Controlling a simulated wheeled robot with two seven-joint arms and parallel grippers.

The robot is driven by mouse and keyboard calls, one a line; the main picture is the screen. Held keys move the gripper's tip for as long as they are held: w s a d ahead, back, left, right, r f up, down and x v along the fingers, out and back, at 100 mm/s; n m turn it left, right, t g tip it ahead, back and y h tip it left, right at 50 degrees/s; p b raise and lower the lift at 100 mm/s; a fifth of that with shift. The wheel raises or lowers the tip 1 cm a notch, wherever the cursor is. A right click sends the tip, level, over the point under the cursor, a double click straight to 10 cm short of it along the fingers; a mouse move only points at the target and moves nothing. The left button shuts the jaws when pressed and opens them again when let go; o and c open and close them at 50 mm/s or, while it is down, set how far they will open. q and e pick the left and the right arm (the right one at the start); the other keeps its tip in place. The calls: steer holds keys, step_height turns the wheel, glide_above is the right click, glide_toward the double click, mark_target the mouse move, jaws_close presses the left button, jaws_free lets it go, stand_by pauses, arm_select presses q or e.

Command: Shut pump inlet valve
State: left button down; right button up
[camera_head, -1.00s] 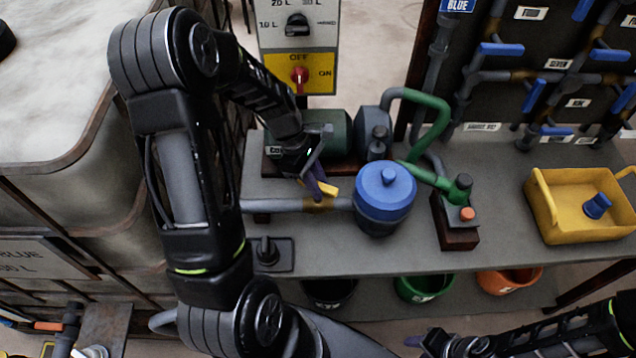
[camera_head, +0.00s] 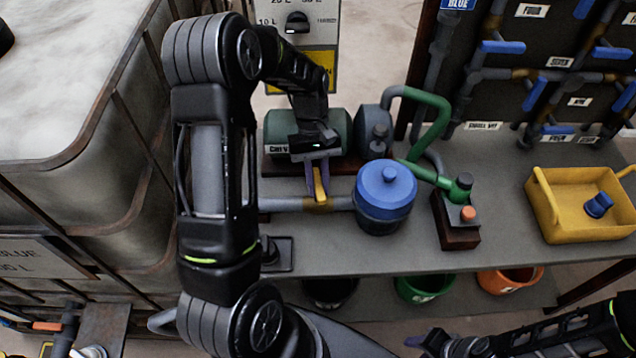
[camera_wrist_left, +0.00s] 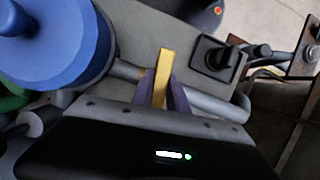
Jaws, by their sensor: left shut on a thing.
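The pump inlet valve has a yellow lever (camera_head: 319,184) over a brass body (camera_head: 318,204) in the grey pipe (camera_head: 281,204) left of the blue-lidded pot. My left gripper (camera_head: 317,178) is shut on the lever, with its purple fingers on both sides. The lever lies roughly across the pipe. In the left wrist view, the yellow lever (camera_wrist_left: 163,75) stands up between the fingertips of my left gripper (camera_wrist_left: 162,92). Fingers and lever partly hide the valve body. My right gripper (camera_head: 428,341) is low at the bottom edge, away from the valve; its jaw opening is unclear.
The blue-lidded pot (camera_head: 385,190) stands close right of the valve. The green pump motor (camera_head: 345,128) is behind. A black-handled fitting (camera_head: 272,252) sits at the bench's front left. A yellow tray (camera_head: 560,232) stands at right. The bench front between is mostly clear.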

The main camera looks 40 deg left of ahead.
mark_target(317, 183)
arm_select(q)
steer(key=shift+m+y, duration=0.4)
steer(key=shift+m, duration=0.6)
steer(key=c, duration=1.3)
jaws_free()
steer(key=shift+r, duration=0.1)
step_height(317, 183, up, 10)
steer(key=shift+f+b, duration=0.1)
steer(key=shift+b, duration=0.7)
steer(key=shift+s+g, duration=0.1)
steer(key=shift+g, duration=0.2)
